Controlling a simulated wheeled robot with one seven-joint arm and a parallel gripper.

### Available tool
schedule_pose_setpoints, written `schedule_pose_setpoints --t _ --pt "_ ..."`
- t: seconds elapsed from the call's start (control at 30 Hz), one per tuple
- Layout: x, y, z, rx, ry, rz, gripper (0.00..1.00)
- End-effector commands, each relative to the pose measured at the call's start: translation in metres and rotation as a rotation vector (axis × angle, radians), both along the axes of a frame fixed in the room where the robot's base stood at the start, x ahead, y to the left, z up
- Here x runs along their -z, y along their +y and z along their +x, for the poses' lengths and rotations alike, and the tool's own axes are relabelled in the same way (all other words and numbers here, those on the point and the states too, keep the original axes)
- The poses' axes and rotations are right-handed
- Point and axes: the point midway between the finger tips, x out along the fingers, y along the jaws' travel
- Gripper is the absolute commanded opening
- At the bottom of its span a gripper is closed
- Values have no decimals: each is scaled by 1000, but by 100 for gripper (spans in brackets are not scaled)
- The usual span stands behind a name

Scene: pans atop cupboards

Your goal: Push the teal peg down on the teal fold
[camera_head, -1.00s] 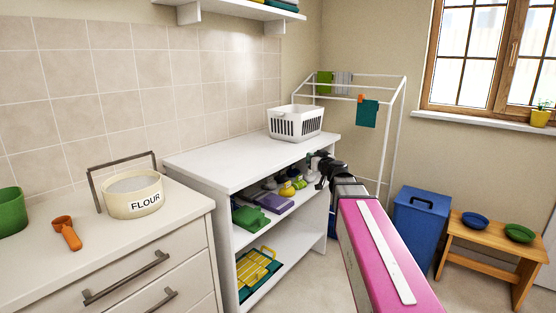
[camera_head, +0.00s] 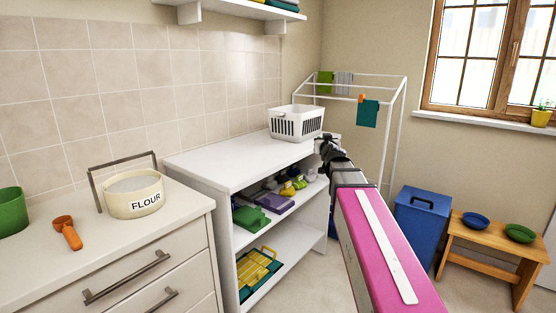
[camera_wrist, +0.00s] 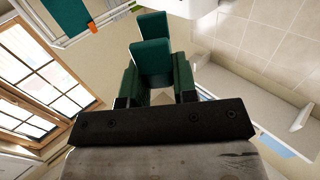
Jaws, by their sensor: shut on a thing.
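A teal cloth (camera_head: 367,114) hangs folded over a rail of the white drying rack, with an orange peg (camera_head: 361,98) on its top edge. In the wrist view the teal cloth (camera_wrist: 66,14) and the orange peg (camera_wrist: 92,27) are at the upper left, apart from my gripper. My gripper (camera_wrist: 156,72) is shut on the teal peg (camera_wrist: 151,58), whose two dark teal parts stick out beyond the fingers. In the head view my gripper (camera_head: 325,143) is just right of the white basket; the peg is too small to make out there.
The white basket (camera_head: 296,124) stands on the white shelf unit (camera_head: 225,171), close to my gripper. The drying rack (camera_head: 402,115) also carries a green cloth (camera_head: 325,84) and a grey one (camera_head: 344,83). A blue bin (camera_head: 416,218) and a wooden bench (camera_head: 480,234) stand to the right.

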Motion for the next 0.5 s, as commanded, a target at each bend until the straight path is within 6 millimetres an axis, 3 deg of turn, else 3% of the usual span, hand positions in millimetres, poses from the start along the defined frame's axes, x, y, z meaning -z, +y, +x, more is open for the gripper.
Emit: schedule_pose_setpoints --t 0.5 --pt "-29 -2 2 42 1 1 1"
